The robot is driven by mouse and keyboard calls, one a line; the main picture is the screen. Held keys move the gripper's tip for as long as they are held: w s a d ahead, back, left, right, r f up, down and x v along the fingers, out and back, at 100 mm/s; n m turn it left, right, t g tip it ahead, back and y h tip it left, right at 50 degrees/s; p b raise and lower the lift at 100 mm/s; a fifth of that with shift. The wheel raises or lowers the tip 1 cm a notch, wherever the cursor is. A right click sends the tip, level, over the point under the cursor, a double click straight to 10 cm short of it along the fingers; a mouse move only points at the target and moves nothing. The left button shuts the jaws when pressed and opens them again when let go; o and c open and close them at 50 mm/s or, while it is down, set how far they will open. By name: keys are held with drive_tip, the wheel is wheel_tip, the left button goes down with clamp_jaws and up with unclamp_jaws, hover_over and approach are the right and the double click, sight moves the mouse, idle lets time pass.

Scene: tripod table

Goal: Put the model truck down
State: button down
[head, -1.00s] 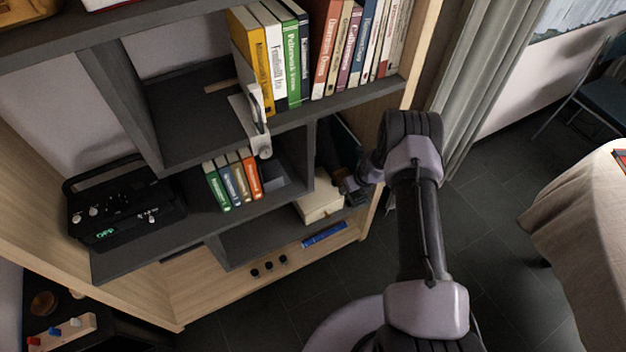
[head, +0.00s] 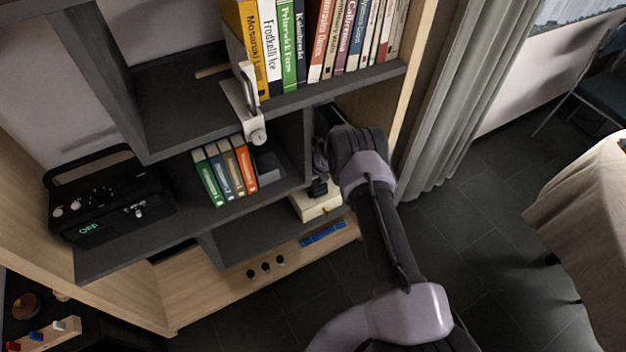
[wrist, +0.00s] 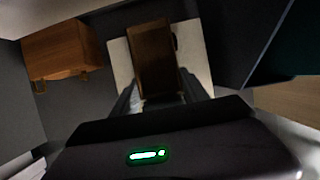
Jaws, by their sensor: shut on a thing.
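The model truck (wrist: 153,58) is a dark brown, blocky thing with a dark round part on its right side in the wrist view. My gripper (wrist: 160,96) is shut on its near end. The truck is in front of or over a pale cream surface, apparently the cream box (head: 312,207) in the shelf's lower right compartment. I cannot tell whether it touches that surface. In the head view my gripper is at that compartment, mostly hidden by my wrist, and the truck cannot be made out.
An orange-brown wooden object (wrist: 55,52) with small feet stands left of the truck. Dark shelf walls close in on both sides. Upright books (head: 225,170) and a black radio (head: 105,200) sit further left, and a blue item (head: 322,234) lies below.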

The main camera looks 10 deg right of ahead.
drive_tip(key=shift+f, duration=0.15)
drive_tip(key=c, duration=0.6)
unclamp_jaws()
drive_tip(key=shift+r, duration=0.35)
drive_tip(key=p+v, duration=0.5)
drive_tip(key=v, duration=0.6)
drive_tip(key=shift+s+r, duration=0.15)
drive_tip(key=shift+r, duration=0.15)
drive_tip(key=shift+d, duration=0.1)
